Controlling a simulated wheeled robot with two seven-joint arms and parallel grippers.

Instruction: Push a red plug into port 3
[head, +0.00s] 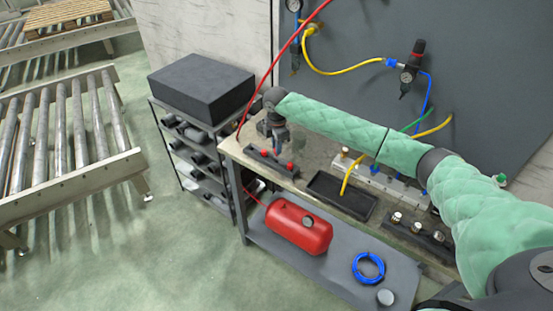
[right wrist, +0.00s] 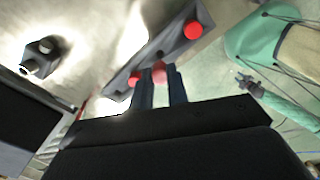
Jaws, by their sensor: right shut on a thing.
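My right gripper (head: 275,146) is at the plug rack on the bench's left end. In the right wrist view its fingers (right wrist: 160,84) are shut on a red plug (right wrist: 158,71). The plug shows pale red between the fingertips, beside the dark rack (right wrist: 165,50); whether it is clear of its hole I cannot tell. Two other red plugs stand in the rack, one above (right wrist: 193,30) and one at lower left (right wrist: 135,80). The pale port block (head: 400,187) is farther right, partly behind my right arm; port numbers are unreadable.
A black tray (head: 328,203) lies between rack and port block. A dark strip with metal fittings (head: 418,236) lies right of it. Yellow, blue and green hoses run to the block. A red hose (head: 258,88) hangs behind my gripper. A red tank (head: 298,226) is on the lower shelf.

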